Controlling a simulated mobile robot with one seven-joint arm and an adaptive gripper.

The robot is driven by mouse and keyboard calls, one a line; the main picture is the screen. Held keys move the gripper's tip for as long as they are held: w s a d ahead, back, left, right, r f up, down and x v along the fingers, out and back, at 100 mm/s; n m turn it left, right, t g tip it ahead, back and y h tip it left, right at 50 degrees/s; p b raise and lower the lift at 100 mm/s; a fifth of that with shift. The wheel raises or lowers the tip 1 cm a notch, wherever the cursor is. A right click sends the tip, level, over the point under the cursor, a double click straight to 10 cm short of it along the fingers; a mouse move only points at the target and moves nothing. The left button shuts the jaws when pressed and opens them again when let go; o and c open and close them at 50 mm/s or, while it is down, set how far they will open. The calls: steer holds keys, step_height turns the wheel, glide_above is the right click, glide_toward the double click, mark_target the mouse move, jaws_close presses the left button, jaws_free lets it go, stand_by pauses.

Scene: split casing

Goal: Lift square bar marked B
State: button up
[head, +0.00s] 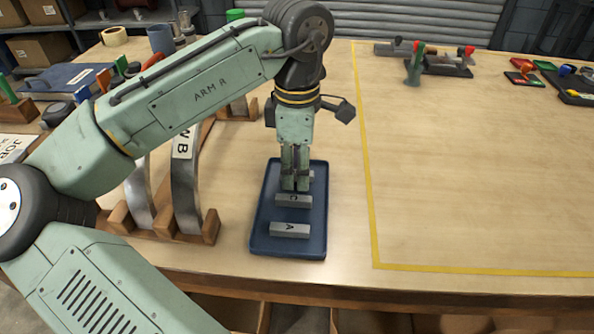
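A blue tray (257,238) on the workbench holds grey square bars. The bar marked A (290,230) lies nearest the front edge. The bar marked C (293,201) lies behind it. My gripper (295,184) points down into the tray just behind bar C. A small end of another grey bar (312,175) shows to the right of the fingers. Its marking is hidden, so I cannot read a B on it. The fingers stand close together, and I cannot tell whether they are shut on that bar.
Curved metal pieces in a wooden stand (208,228) are close left of the tray; one is lettered. A yellow line (368,180) bounds a large clear area on the right. Tools and clamps (437,66) lie at the back.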

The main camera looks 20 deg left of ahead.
steer(key=shift+c, duration=0.4)
jaws_close()
